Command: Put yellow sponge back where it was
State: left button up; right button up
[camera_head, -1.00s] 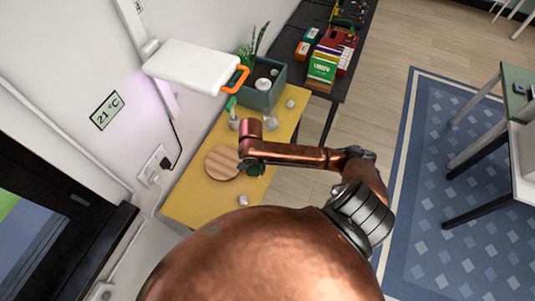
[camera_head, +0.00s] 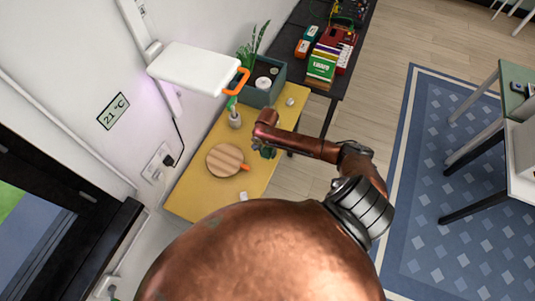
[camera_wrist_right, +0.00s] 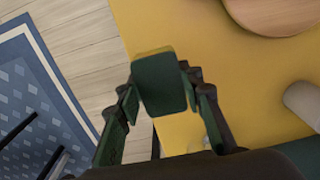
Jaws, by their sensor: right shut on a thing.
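My right gripper (camera_head: 266,149) is over the right edge of the yellow table (camera_head: 196,198) in the head view. In the right wrist view its fingers (camera_wrist_right: 162,98) are shut on the sponge (camera_wrist_right: 160,84). The sponge's dark green face is towards the camera, and a yellow strip shows along its top edge. In the head view the sponge is only a small dark green patch, mostly hidden by the gripper. I cannot tell its height above the table. My left gripper is not in view.
A round wooden board (camera_head: 225,160) lies on the table, with an orange piece (camera_head: 245,167) at its edge. A white pot (camera_head: 235,119), a planter box (camera_head: 262,92) and small white blocks (camera_head: 290,101) stand nearby.

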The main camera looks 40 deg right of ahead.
aim_at(267, 148)
jog(key=shift+w+d+f, duration=0.25)
jog(key=shift+w+f, duration=0.05)
jog(key=shift+f, duration=0.15)
jog(key=shift+w+d+f, duration=0.2)
jog(key=shift+w+f, duration=0.05)
jog(key=shift+f, duration=0.2)
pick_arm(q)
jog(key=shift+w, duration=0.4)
pick_arm(e)
jog(key=shift+w+d+f, duration=0.15)
jog(key=shift+f, duration=1.55)
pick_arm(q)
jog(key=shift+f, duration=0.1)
pick_arm(e)
jog(key=shift+f, duration=0.15)
jog(key=o, duration=1.1)
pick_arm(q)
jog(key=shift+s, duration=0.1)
pick_arm(e)
notch_tip(267, 148, up, 12)
jog(key=shift+r, duration=0.2)
